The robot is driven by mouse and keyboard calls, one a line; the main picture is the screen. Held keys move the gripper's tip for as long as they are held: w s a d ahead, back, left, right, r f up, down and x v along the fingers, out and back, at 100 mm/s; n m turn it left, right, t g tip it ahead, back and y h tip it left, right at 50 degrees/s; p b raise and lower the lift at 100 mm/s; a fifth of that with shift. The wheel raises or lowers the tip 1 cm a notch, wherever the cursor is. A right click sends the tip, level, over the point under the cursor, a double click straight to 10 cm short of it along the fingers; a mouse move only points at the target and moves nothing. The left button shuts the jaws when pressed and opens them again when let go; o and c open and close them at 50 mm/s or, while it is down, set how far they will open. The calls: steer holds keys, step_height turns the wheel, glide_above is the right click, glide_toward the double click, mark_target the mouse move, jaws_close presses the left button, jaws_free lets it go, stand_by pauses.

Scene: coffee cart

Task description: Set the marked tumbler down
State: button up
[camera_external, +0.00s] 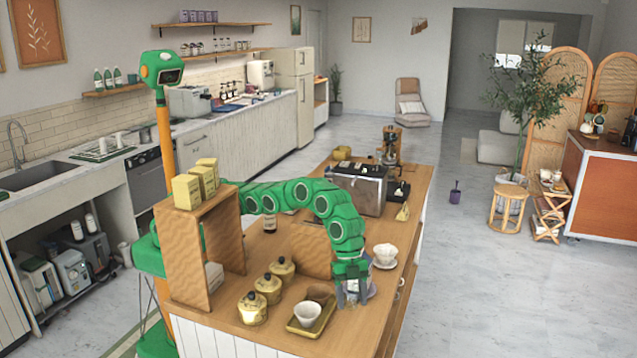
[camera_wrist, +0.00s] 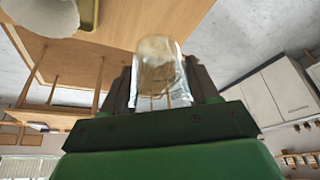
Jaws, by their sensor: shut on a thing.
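In the wrist view a clear tumbler (camera_wrist: 160,72) with a brownish band sits between the two dark fingers of my gripper (camera_wrist: 162,88). The fingers are shut on it from both sides. No mark can be made out on it. In the external view my gripper (camera_external: 353,290) points down at the front right of the wooden counter (camera_external: 240,308), just right of the yellow tray. The tumbler is mostly hidden there by the fingers, and I cannot tell whether it touches the counter.
A yellow tray (camera_external: 322,326) with a white bowl (camera_external: 307,313) is close to the left of my gripper. A white cup on a saucer (camera_external: 385,254) stands behind it to the right. Gold-coloured canisters (camera_external: 268,288) are farther left. The counter's right edge is near.

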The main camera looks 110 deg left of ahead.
steer(key=shift+r, duration=0.2)
steer(key=s+a+r+n+t+y, duration=0.1)
steer(key=a+r+n, duration=0.3)
steer(key=a, duration=0.5)
steer(key=s+a+r+n+y, duration=0.2)
steer(key=a+r+n, duration=0.15)
steer(key=a, duration=0.65)
steer(key=s+a+r+n+t+y, duration=0.1)
steer(key=a+r+n, duration=0.25)
steer(key=a, duration=0.55)
steer(key=s+a+f, duration=0.4)
steer(key=s+a, duration=0.3)
steer(key=a, duration=0.4)
steer(key=s+a+f, duration=0.4)
steer(key=s+a, duration=0.4)
steer(key=a, duration=0.3)
steer(key=shift+w+a+f, duration=0.75)
steer(key=shift+w+f, duration=0.8)
steer(key=shift+w, duration=0.6)
steer(key=shift+w+a+f, duration=0.7)
steer(key=shift+w+f, duration=0.85)
steer(key=shift+w, duration=0.65)
steer(key=shift+w+a+f, duration=0.75)
steer(key=shift+w+f, duration=0.8)
steer(key=shift+w, duration=0.6)
